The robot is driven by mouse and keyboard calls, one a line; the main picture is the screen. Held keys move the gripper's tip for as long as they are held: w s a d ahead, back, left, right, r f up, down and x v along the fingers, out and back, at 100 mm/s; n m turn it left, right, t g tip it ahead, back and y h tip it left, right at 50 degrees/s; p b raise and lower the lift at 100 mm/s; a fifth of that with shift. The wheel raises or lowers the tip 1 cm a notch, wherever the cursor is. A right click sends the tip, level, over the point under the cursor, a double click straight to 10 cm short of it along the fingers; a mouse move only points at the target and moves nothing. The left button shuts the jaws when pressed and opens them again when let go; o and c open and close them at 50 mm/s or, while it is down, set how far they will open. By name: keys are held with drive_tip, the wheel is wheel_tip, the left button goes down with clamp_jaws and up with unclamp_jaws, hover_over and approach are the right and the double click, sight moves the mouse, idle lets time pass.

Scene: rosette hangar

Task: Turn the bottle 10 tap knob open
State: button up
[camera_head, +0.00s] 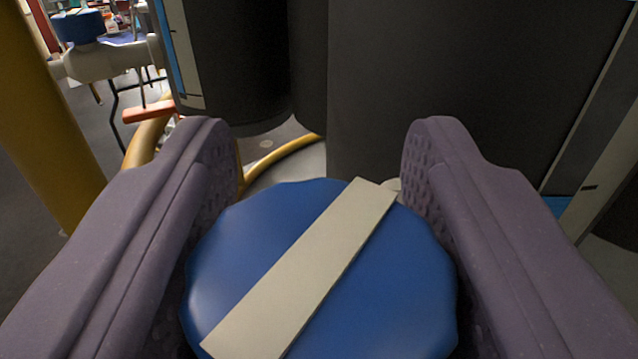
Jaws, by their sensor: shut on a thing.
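A round blue tap knob (390,275) with a scalloped rim fills the lower middle of the view. A pale grey bar (300,270) runs across its top, slanting from lower left to upper right. My gripper (318,165) has its two purple padded fingers on either side of the knob, shut on its rim. The valve body under the knob is mostly hidden. No bottle number is readable, so I cannot tell which bottle this knob belongs to.
Large dark cylinders (440,90) stand close behind the knob. A yellow post (45,110) rises at the left. Another blue knob on a grey valve (80,28) is at the upper left. A curved yellow rail (270,158) runs low behind my fingers.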

drive_tip(key=o, duration=1)
drive_tip(key=shift+c, duration=0.2)
drive_tip(key=s+p, duration=0.1)
drive_tip(key=s, duration=0.6)
drive_tip(key=shift+s+a, duration=0.15)
drive_tip(key=shift+s, duration=0.25)
